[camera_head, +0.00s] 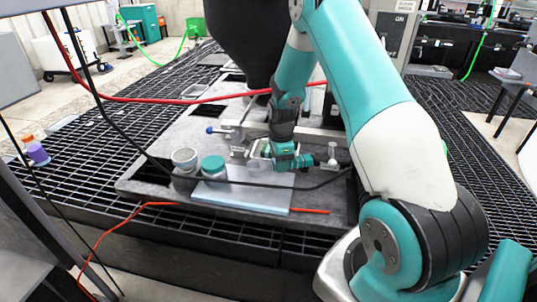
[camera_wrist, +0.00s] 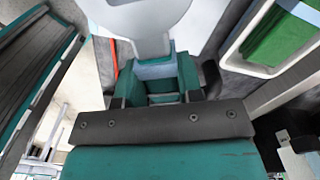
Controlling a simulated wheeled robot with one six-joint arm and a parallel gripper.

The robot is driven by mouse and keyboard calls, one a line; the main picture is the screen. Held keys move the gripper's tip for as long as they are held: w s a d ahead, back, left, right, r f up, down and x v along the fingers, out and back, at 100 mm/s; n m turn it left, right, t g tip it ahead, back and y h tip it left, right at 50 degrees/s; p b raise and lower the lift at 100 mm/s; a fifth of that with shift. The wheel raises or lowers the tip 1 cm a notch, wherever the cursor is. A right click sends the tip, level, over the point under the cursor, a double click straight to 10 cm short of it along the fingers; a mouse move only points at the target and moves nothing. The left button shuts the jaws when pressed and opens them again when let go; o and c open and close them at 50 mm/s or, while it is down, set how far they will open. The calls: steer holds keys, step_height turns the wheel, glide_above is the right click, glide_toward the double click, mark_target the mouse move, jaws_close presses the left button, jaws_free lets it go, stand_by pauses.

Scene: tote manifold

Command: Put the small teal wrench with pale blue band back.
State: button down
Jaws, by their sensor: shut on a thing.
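My gripper (camera_wrist: 160,90) is shut on the small teal wrench (camera_wrist: 188,72). The wrench's pale grey head (camera_wrist: 140,18) points away from the jaws, and its pale blue band (camera_wrist: 155,69) shows just beyond the fingers. The rest of its handle is hidden between the fingers. In the head view my gripper (camera_head: 262,150) is low over the grey worktop, just right of the teal-lidded jar. The wrench is too small there to make out clearly.
A grey cup (camera_head: 185,158) and a teal-lidded jar (camera_head: 213,164) stand left of my gripper. A pale blue sheet (camera_head: 240,198) lies in front. A black cable and a red hose (camera_head: 200,100) cross the view. A pale-rimmed green thing (camera_wrist: 280,38) is close at upper right in the wrist view.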

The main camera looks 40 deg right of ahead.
mark_target(280, 187)
steer(key=shift+d+f+m, duration=0.1)
steer(key=shift+f+m, duration=0.2)
steer(key=shift+f, duration=0.15)
step_height(280, 187, down, 6)
steer(key=b, duration=0.5)
steer(key=shift+f+b, duration=0.1)
steer(key=shift+b, duration=0.3)
steer(key=shift+f+b, duration=0.35)
steer(key=shift+f, duration=0.3)
steer(key=c, duration=0.7)
jaws_free()
steer(key=shift+r, duration=0.1)
